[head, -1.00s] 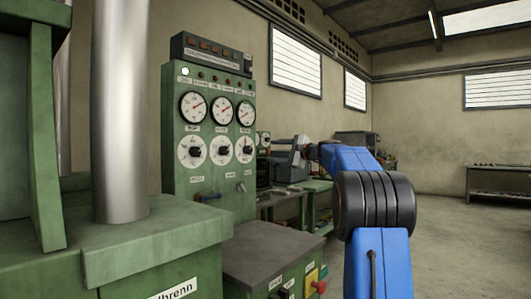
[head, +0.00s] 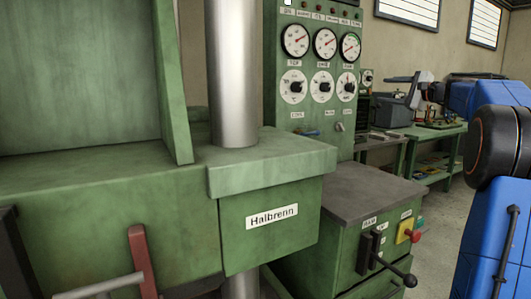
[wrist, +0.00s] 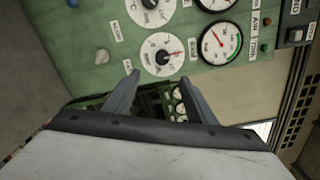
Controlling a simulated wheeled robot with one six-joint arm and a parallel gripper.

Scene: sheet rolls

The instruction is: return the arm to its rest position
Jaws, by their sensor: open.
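My gripper (wrist: 160,78) is in the wrist view, its two grey fingers apart with nothing held between them. Behind the fingers is the green control panel with white dials (wrist: 162,54), tilted in this view. In the head view my blue arm (head: 492,240) with its black joint stands at the right edge, partly cut off by the frame. Its far blue part reaches back toward the workbench area.
A green press with a steel column (head: 232,75) and a "Halbrenn" label fills the left. The gauge panel (head: 315,115) stands behind it. A low green cabinet (head: 375,190) with a black lever and a red knob is just left of my arm. A workbench (head: 430,132) stands behind.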

